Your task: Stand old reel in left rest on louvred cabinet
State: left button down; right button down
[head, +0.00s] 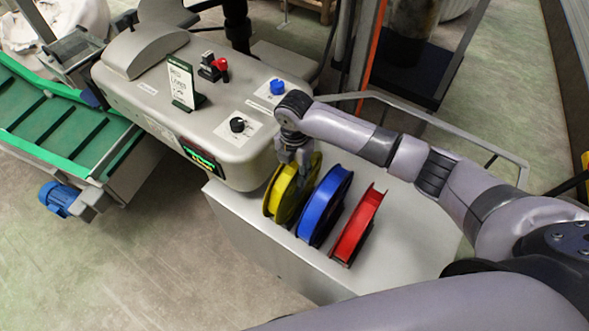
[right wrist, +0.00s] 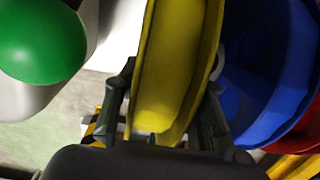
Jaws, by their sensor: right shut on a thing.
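A yellow reel (head: 283,197) is upright at the left end of a row of three reels over a pale cabinet top (head: 398,232). My right gripper (head: 296,152) is shut on its upper rim. In the right wrist view the fingers (right wrist: 166,112) lie on both sides of the yellow reel (right wrist: 178,60). A blue reel (head: 325,205) and a red reel (head: 358,226) stand upright to its right. I cannot tell whether the yellow reel touches the cabinet top or a rest. No louvres show clearly. My left gripper is out of view.
A grey machine housing (head: 135,75) with knobs and a small sign (head: 182,83) stands close left of the yellow reel. A metal rail (head: 440,115) runs behind the cabinet top. A green conveyor (head: 45,125) is at far left. The cabinet top is bare right of the red reel.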

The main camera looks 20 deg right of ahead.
jog(key=shift+f, duration=0.45)
jog(key=c, duration=1)
grip_release()
jog(key=shift+f, duration=0.1)
jog(key=shift+c, duration=0.2)
notch_tip(320, 180, up, 12)
jog(key=b, duration=0.2)
jog(key=shift+b, duration=0.4)
